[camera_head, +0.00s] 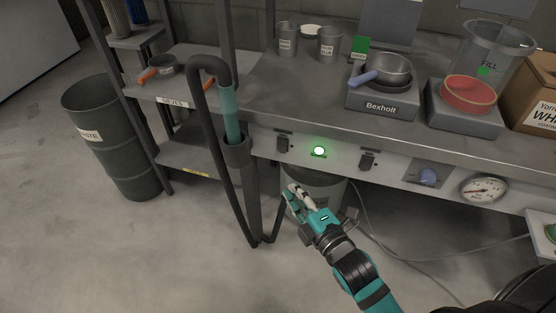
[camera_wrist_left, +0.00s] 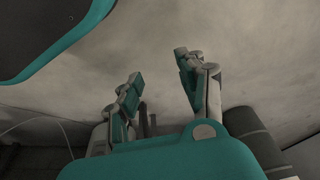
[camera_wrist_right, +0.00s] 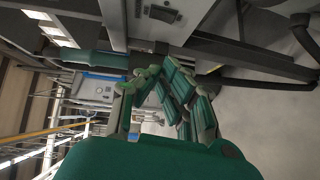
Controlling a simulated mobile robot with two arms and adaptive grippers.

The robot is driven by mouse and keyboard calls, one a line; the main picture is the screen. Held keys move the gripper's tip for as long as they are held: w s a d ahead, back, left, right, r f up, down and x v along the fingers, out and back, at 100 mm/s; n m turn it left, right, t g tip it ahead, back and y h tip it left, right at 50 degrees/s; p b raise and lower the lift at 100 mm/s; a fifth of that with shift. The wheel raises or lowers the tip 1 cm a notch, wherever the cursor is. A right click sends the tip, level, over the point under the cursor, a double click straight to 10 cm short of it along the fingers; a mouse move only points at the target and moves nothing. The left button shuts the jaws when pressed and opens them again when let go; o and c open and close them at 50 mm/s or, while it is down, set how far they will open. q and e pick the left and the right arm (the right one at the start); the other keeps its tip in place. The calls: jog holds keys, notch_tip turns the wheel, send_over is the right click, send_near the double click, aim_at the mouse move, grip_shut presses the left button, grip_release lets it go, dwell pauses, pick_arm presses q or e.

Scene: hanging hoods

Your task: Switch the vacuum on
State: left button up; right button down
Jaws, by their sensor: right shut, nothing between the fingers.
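A front panel (camera_head: 400,177) under the bench edge carries a lit green lamp (camera_head: 319,151), a dark switch to its left (camera_head: 283,143) and another to its right (camera_head: 367,160). The labels are too small to read. A black hose (camera_head: 196,100) with a teal nozzle (camera_head: 230,112) hangs in a holder at the bench's left end. A grey drum (camera_head: 325,188) stands under the bench, partly hidden by my arm. My right gripper (camera_head: 294,193) is shut and empty, below the left switch and in front of the drum. My left gripper (camera_wrist_left: 160,78) is open and empty over the floor.
Scales with a pan (camera_head: 388,71) and a red sieve (camera_head: 468,94) stand on the bench. A waste bin (camera_head: 115,150) is at left. Cables lie on the floor.

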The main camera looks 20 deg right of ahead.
jog(key=b, duration=0.2)
send_near(282, 145)
jog(key=w+a+f, duration=0.1)
jog(key=w+a, duration=0.2)
jog(key=a, duration=0.3)
pick_arm(q)
notch_tip(282, 145, up, 7)
jog(key=w, duration=0.1)
jog(key=shift+r, duration=0.2)
pick_arm(e)
jog(key=w+d, duration=0.1)
jog(key=w+d+f, duration=0.1)
jog(key=w, duration=0.1)
jog(key=shift+w+d, duration=0.2)
jog(key=shift+d, duration=0.05)
pick_arm(q)
jog(key=shift+w, duration=0.1)
pick_arm(e)
jog(key=shift+w+d+f+b, duration=0.15)
jog(key=shift+w+f+b, duration=0.1)
jog(key=shift+b, duration=0.25)
pick_arm(q)
notch_tip(282, 145, up, 2)
jog(key=shift+r+t, duration=0.1)
jog(key=shift+t, duration=0.2)
pick_arm(e)
jog(key=shift+r+t, duration=0.15)
jog(key=shift+t, duration=0.15)
pick_arm(q)
jog(key=shift+a, duration=0.1)
